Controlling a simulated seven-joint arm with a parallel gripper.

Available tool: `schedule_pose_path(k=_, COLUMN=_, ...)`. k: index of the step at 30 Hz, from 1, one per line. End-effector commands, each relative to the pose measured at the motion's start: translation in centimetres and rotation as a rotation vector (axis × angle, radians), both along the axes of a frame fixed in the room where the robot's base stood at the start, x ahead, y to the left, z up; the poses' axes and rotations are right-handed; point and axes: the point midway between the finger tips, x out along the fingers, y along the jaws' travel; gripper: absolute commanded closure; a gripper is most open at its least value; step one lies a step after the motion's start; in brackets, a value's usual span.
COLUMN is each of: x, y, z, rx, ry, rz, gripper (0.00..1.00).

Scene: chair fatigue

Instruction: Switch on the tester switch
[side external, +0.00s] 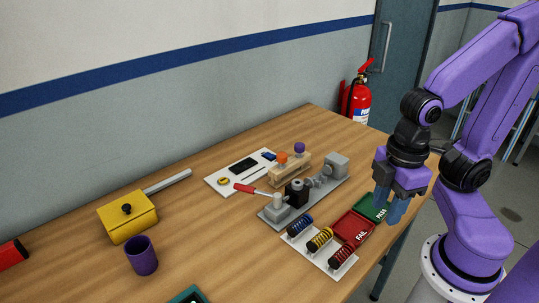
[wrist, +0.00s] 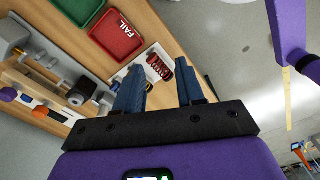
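The tester (side external: 310,190) is a grey plate at mid-table with a grey motor-like block, a round coupling and a black block. It also shows at the left of the wrist view (wrist: 40,45). No part is clearly readable as its switch. A yellow box (side external: 130,222) with a black knob (side external: 127,208) on top stands at the left of the table; I cannot tell whether the knob is a switch. My gripper (side external: 391,212) is over the table's right edge, near the green tray and right of the tester. Its blue fingers (wrist: 160,82) are apart with nothing held between them.
A red FAIL tray (side external: 348,230), a green PASS tray (side external: 366,204) and a white rack (side external: 338,272) with blue, yellow and red springs line the front edge.

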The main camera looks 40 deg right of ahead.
Motion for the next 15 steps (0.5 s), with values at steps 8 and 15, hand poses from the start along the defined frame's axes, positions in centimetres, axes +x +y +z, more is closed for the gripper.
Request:
schedule_pose_path(k=8, x=2.4, y=1.5, z=0.9, rx=-0.008, ry=0.001, rz=0.020, gripper=1.00)
schedule_pose_path(k=15, x=8.7, y=4.2, z=2.8, rx=-0.027, ry=0.011, rz=0.080, gripper=1.00)
